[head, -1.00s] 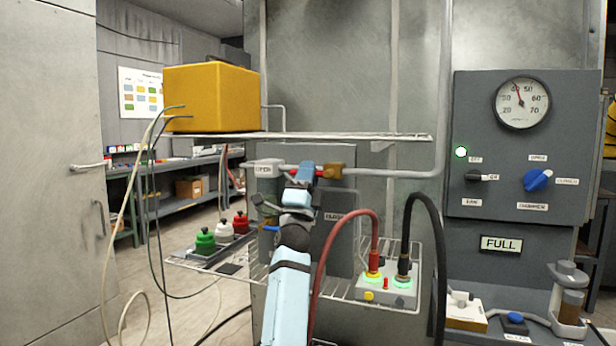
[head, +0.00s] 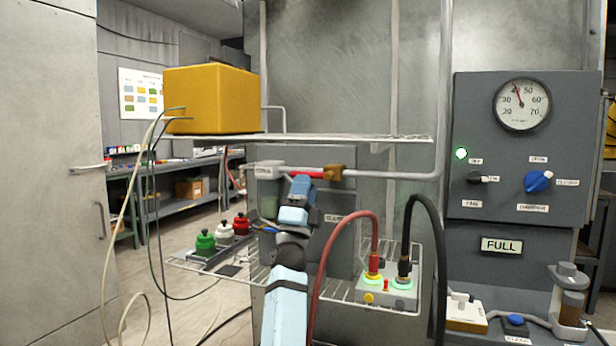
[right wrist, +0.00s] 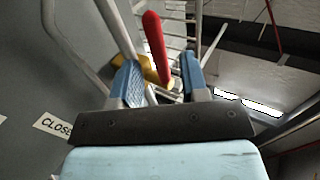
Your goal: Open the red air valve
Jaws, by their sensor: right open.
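The red air valve's lever (head: 309,175) lies roughly level along the grey pipe, left of its brass body (head: 334,173). In the right wrist view the red lever (right wrist: 157,46) stands up from between the fingers, with the brass body (right wrist: 128,70) behind the left finger. My right gripper (head: 301,186) is just below the lever in the head view, covering a little of its lower edge. It also shows in the right wrist view (right wrist: 160,84), fingers apart, one on each side of the lever's near end; contact is not clear. My left gripper is out of view.
An open label (head: 264,170) is left of the valve; a closed label (head: 334,218) is below it. A wire shelf (head: 345,137) with a yellow box (head: 211,97) is above. Red (head: 345,228) and black (head: 436,235) hoses rise right of my arm.

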